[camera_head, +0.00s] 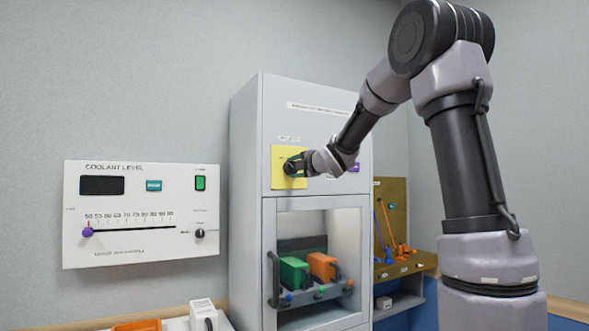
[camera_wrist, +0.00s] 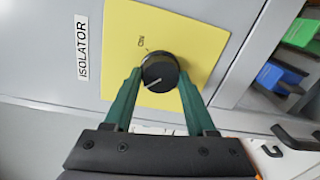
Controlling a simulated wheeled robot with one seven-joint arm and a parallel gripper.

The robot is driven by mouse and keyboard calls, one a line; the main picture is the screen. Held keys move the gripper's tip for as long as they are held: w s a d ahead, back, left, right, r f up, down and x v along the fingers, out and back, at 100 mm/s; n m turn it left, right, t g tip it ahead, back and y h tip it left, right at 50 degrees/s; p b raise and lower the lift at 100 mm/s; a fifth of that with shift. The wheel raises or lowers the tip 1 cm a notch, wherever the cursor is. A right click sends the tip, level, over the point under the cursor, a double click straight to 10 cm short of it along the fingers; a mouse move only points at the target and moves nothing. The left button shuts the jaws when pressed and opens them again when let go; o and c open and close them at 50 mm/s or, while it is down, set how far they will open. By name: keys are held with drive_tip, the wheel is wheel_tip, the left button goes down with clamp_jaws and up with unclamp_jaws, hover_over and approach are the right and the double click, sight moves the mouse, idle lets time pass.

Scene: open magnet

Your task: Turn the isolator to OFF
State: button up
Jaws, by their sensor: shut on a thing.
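The isolator knob (camera_wrist: 160,70) is round and black, on a yellow plate (camera_wrist: 205,40) with an ISOLATOR label (camera_wrist: 83,47) beside it. My gripper (camera_wrist: 159,76) has its two green fingers on opposite sides of the knob and is shut on it. The white line on the knob points to the lower left in the wrist view, away from the ON mark (camera_wrist: 141,42) at the top. No OFF mark can be made out. In the head view, the yellow plate (camera_head: 278,180) is on the tall grey cabinet, with my gripper (camera_head: 293,166) at it, largely hiding the knob.
Below the plate is a glass cabinet door (camera_head: 270,240) with a dark handle (camera_head: 274,279); green and orange blocks (camera_head: 294,272) stand inside. A coolant level panel (camera_head: 140,212) is on the wall to the left. An orange-handled tool board (camera_head: 392,225) is to the right.

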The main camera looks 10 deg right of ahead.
drive_tip(key=shift+f, duration=0.1)
drive_tip(key=o, duration=1.4)
drive_tip(key=shift+c, duration=0.2)
drive_tip(key=shift+s, duration=0.1)
drive_tip(key=v, duration=1)
drive_tip(key=shift+s, duration=0.3)
drive_tip(key=shift+d, duration=0.15)
